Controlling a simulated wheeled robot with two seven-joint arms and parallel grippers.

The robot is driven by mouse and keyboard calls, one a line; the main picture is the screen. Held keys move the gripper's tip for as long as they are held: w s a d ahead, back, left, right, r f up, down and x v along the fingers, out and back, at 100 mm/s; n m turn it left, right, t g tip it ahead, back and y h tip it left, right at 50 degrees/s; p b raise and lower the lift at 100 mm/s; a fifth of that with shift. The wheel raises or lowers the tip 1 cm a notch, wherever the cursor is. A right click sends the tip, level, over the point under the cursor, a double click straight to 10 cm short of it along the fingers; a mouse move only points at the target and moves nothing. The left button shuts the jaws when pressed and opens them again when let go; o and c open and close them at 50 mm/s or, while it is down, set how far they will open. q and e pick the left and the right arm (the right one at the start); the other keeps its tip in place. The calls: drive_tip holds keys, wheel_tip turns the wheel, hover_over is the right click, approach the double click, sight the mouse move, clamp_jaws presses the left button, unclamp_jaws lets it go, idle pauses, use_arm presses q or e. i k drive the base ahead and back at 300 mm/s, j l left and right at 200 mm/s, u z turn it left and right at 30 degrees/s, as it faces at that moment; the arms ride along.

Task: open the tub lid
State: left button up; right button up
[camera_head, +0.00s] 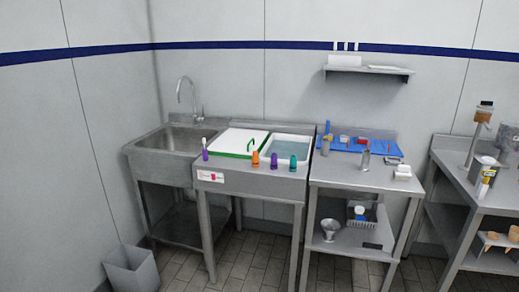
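A flat white lid with a green front edge (232,140) lies on the steel counter just right of the sink. A green handle (250,145) stands up near its right side. Right of the lid is a white-rimmed tub (288,149) with bluish water showing uncovered. I cannot tell whether another basin lies under the lid. Neither of my grippers is in view.
Purple, orange (255,159) and green (293,162) small items stand along the counter's front edge. A steel sink (178,138) is at left. A steel table (350,177) with a blue mat stands at right. A grey bin (131,270) is on the floor.

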sight(243, 142)
drive_tip(key=i, duration=1.15)
drive_tip(key=i+j+z, duration=0.1)
drive_tip(key=i, duration=1.05)
